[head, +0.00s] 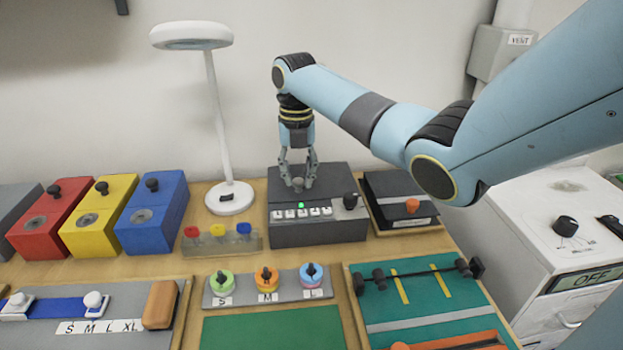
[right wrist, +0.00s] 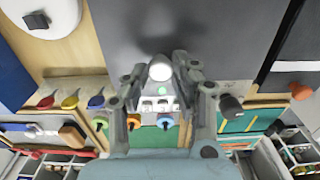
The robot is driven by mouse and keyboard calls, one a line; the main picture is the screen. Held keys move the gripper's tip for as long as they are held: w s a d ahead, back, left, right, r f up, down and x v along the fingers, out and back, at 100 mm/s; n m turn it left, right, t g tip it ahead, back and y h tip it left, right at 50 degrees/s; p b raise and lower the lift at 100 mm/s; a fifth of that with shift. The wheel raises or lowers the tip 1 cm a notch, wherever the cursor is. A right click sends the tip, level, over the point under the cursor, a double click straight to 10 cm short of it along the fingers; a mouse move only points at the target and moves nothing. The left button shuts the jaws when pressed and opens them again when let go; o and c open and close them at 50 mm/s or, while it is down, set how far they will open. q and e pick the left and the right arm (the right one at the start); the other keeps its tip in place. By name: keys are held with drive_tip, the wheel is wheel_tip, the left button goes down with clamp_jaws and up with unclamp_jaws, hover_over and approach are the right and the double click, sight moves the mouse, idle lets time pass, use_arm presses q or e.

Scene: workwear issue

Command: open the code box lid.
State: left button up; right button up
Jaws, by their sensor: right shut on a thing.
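The code box (head: 320,235) is a dark grey box at the middle back of the table. Its sloped front has a row of white keys (head: 300,212), a small lit green light (head: 301,205) and a dark knob at the right. Its lid (head: 335,175) looks flat and down. My right gripper (head: 298,182) points down over the lid and is shut on the small pale lid knob (right wrist: 160,72). The fingers partly hide the knob in the head view. The right wrist view also shows the keys and green light below the fingers. My left gripper is not in view.
A white lamp (head: 228,198) stands close left of the box, with red, yellow and blue boxes (head: 150,225) further left. A dark case (head: 400,200) lies close right. Trays with coloured knobs (head: 266,285) and a green board (head: 430,300) lie in front.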

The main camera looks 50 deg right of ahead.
drive_tip(key=shift+w+d+r+p, duration=0.15)
drive_tip(key=shift+r+p, duration=0.15)
drive_tip(key=shift+r, duration=0.2)
drive_tip(key=shift+w+d+r+p, duration=0.1)
drive_tip(key=shift+r+p, duration=0.15)
drive_tip(key=shift+r, duration=0.2)
drive_tip(key=shift+w+d+r+p, duration=0.15)
drive_tip(key=shift+w+r+p, duration=0.1)
drive_tip(key=shift+r, duration=0.2)
drive_tip(key=shift+w+d+r+p, duration=0.15)
drive_tip(key=shift+r+p, duration=0.1)
drive_tip(key=shift+r, duration=0.15)
drive_tip(key=shift+w+d+r+p, duration=0.1)
drive_tip(key=shift+r+p, duration=0.3)
drive_tip(key=shift+r, duration=0.1)
drive_tip(key=shift+w+d+r+p, duration=0.1)
drive_tip(key=shift+r+p, duration=0.25)
drive_tip(key=shift+r, duration=0.15)
drive_tip(key=shift+w+d+r+p, duration=0.1)
drive_tip(key=shift+w+r+p, duration=0.05)
drive_tip(key=shift+r+p, duration=0.3)
drive_tip(key=shift+w+d+r+p, duration=0.1)
drive_tip(key=shift+r+p, duration=0.2)
drive_tip(key=shift+r, duration=0.25)
